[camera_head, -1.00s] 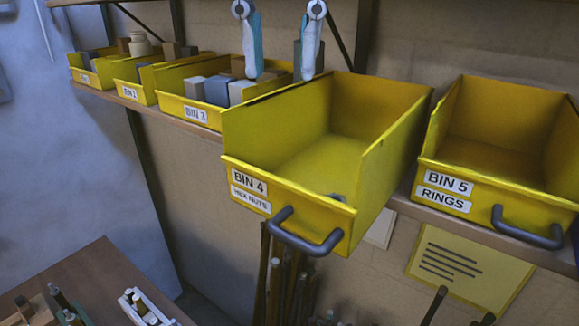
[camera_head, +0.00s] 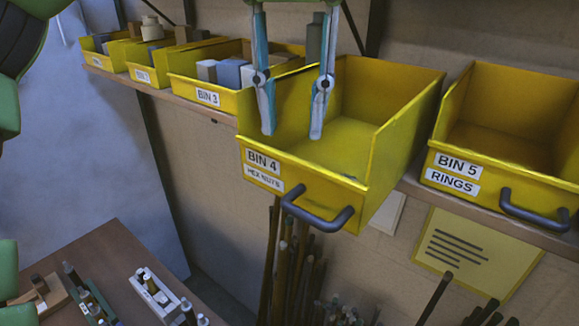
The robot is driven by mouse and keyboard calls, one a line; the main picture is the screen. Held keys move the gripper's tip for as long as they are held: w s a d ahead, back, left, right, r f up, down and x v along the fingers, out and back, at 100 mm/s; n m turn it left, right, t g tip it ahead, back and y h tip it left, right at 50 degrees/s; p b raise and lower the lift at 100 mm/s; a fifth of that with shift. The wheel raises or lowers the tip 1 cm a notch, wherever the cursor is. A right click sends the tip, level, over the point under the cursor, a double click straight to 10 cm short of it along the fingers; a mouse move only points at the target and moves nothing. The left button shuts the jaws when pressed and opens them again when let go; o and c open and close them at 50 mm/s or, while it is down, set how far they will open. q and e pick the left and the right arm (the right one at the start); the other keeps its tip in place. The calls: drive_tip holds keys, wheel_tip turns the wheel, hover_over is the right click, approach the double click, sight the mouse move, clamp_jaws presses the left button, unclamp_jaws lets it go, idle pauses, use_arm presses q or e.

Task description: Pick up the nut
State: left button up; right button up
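The yellow bin labelled BIN 4 HEX NUTS (camera_head: 395,150) stands out from the shelf, with a dark handle on its front. A small grey piece, apparently the nut (camera_head: 349,178), just shows behind the bin's front wall, mostly hidden by it. My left gripper (camera_head: 293,132) points down into the bin's opening with its two fingers apart and nothing between them. Its fingertips are left of the grey piece and look to be above the bin floor; the exact height is hard to tell. My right gripper is not in view.
BIN 5 RINGS (camera_head: 500,130) stands to the right, and BIN 3 (camera_head: 205,95) with grey blocks to the left. The bin walls stand close around my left fingers. A brown table (camera_head: 110,250) with small parts is at lower left. Several rods (camera_head: 290,270) stand below.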

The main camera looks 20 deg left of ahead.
use_arm(q)
drive_tip(key=shift+a+f, duration=0.2)
drive_tip(key=shift+f, duration=2.15)
drive_tip(key=shift+w+f, duration=0.15)
drive_tip(key=shift+f, duration=0.25)
drive_tip(key=c, duration=0.7)
